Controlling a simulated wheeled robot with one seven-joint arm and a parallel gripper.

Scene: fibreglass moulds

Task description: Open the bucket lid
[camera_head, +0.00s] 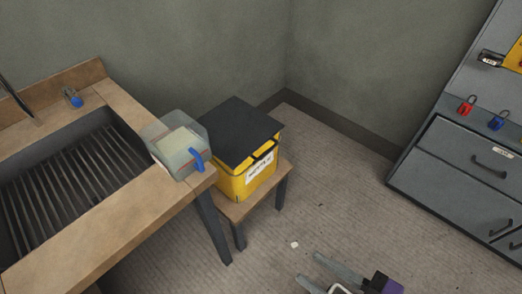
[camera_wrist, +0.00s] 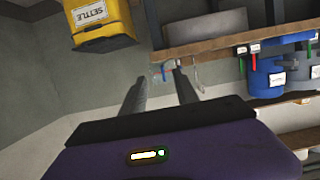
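The yellow box-shaped bucket (camera_head: 235,186) stands on a small wooden stool (camera_head: 240,207) beside the workbench in the head view. Its dark flat lid (camera_head: 240,130) lies over the top, and a white label is on its front. My gripper (camera_head: 309,268) is at the bottom of the head view, to the right of and apart from the bucket. Its two fingers are spread with nothing between them, as the wrist view also shows (camera_wrist: 160,80).
A clear container with a blue handle (camera_head: 180,145) sits on the bench corner (camera_head: 185,185), close left of the bucket. A grey drawer cabinet (camera_head: 470,160) stands at the right. Open floor (camera_head: 340,190) lies between. Blue containers (camera_wrist: 266,78) stand on shelving in the wrist view.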

